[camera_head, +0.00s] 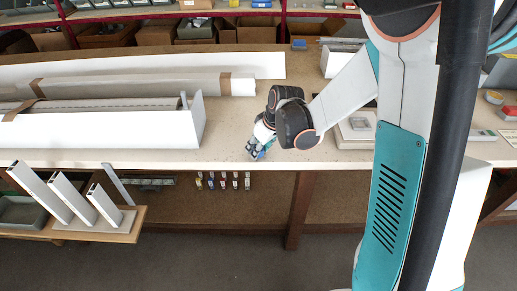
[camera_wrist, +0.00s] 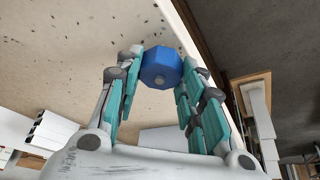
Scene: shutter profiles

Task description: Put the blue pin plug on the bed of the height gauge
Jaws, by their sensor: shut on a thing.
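The blue pin plug (camera_wrist: 161,68) is a faceted blue piece with a small pale round spot on its face. My gripper (camera_wrist: 158,80) is shut on it, with one teal-padded finger on each side. In the head view my gripper (camera_head: 257,151) is low over the bench near its front edge, and only a little blue of the plug shows there. I cannot tell whether the plug touches the bench top. I cannot pick out the height gauge for certain; a low pale block with a grey piece (camera_head: 360,124) stands right of my gripper, partly behind my arm.
The bench top (camera_head: 230,130) is bare around my gripper. Long white profiles (camera_head: 110,130) lie on the left. A lower shelf (camera_head: 95,232) holding upright white profiles sticks out at the front left. Small coloured items hang below the bench edge. Boxes stand behind.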

